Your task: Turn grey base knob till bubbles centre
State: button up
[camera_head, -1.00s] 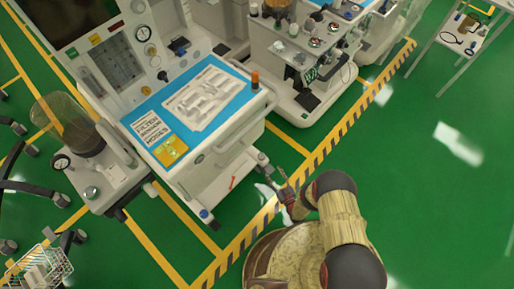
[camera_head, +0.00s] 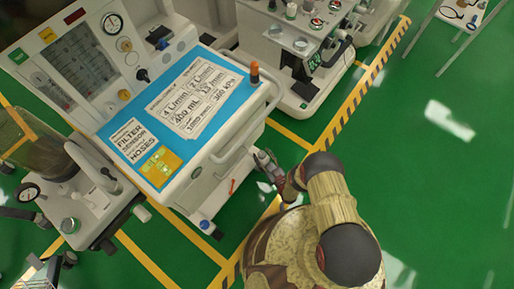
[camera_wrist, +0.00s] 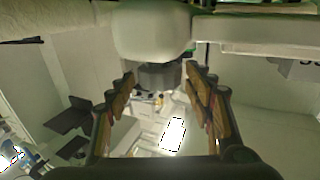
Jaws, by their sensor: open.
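A dark grey knob-like cylinder (camera_wrist: 160,76) shows in the wrist view, under a rounded pale part of the cart (camera_wrist: 152,35). My gripper (camera_wrist: 163,84) is open, with one finger to the left of the cylinder and one to the right; I cannot tell whether either touches it. In the head view my gripper (camera_head: 266,168) is at the front side of the white cart (camera_head: 222,160), low beside its handle. The knob cannot be made out there. A small yellow plate (camera_head: 160,166) lies on the cart's blue top; no bubbles can be made out.
The blue top (camera_head: 205,66) carries printed sheets (camera_head: 203,98). An orange-capped post (camera_head: 254,72) stands at its corner. A second cart (camera_head: 300,50) stands behind, and a glass cylinder unit (camera_head: 35,140) at left. Green floor (camera_head: 440,190) is free at right.

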aim_at(258, 150)
jog(key=shift+b+x, duration=0.65)
jog(key=shift+x, duration=2)
jog(key=c, duration=0.3)
jog(key=c, duration=1)
